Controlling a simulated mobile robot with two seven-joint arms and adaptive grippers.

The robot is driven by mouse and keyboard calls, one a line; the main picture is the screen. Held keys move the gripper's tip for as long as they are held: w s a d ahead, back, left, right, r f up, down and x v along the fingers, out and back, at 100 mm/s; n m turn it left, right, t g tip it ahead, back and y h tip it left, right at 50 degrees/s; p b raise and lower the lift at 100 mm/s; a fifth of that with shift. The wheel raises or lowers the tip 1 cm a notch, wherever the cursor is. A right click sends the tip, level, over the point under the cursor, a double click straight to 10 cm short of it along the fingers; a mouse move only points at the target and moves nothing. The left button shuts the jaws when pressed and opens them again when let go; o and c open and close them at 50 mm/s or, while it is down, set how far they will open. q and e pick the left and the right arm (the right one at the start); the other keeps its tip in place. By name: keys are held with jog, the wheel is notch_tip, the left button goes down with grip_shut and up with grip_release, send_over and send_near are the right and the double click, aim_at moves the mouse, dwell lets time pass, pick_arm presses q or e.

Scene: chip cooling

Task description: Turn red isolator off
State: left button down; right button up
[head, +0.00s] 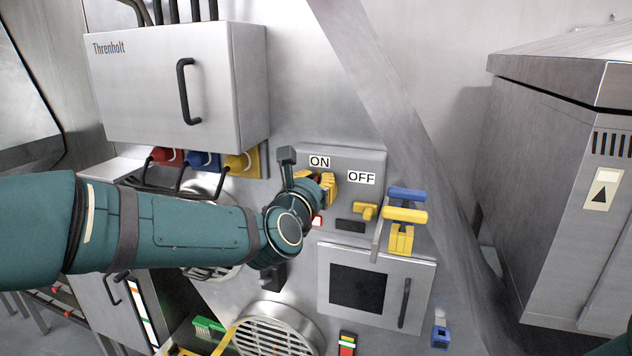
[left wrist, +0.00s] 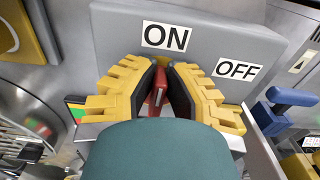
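The red isolator handle (left wrist: 158,90) shows in the left wrist view as a narrow red piece below the ON label (left wrist: 166,37). My left gripper (left wrist: 164,80) has its yellow, black-padded fingers on both sides of it, closed in with almost no gap. In the head view my left gripper (head: 324,186) is at the grey switch panel (head: 345,158), just below the ON label (head: 319,162). My wrist hides most of the handle there. The OFF label (head: 361,178) is to the right and slightly lower. My right gripper is out of view.
Yellow (head: 368,211) and blue (head: 407,194) handles stick out right of my left gripper. A Threnholt cabinet (head: 160,85) hangs above my left arm. A small door with a dark window (head: 358,291) is below the panel. A grey machine (head: 560,180) stands at right.

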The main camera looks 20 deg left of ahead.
pick_arm(q)
jog(key=m+b, duration=0.2)
jog(key=m, duration=0.4)
jog(key=d+f+m+b, duration=0.1)
jog(key=m+b, duration=0.1)
jog(key=m, duration=0.4)
jog(key=d+f+m+b, duration=0.1)
jog(key=m+b, duration=0.2)
jog(key=m, duration=0.2)
jog(key=shift+d+m, duration=0.1)
jog(key=shift+m, duration=0.3)
dwell(0.5)
jog(key=c, duration=1)
grip_release()
jog(key=shift+f, duration=0.1)
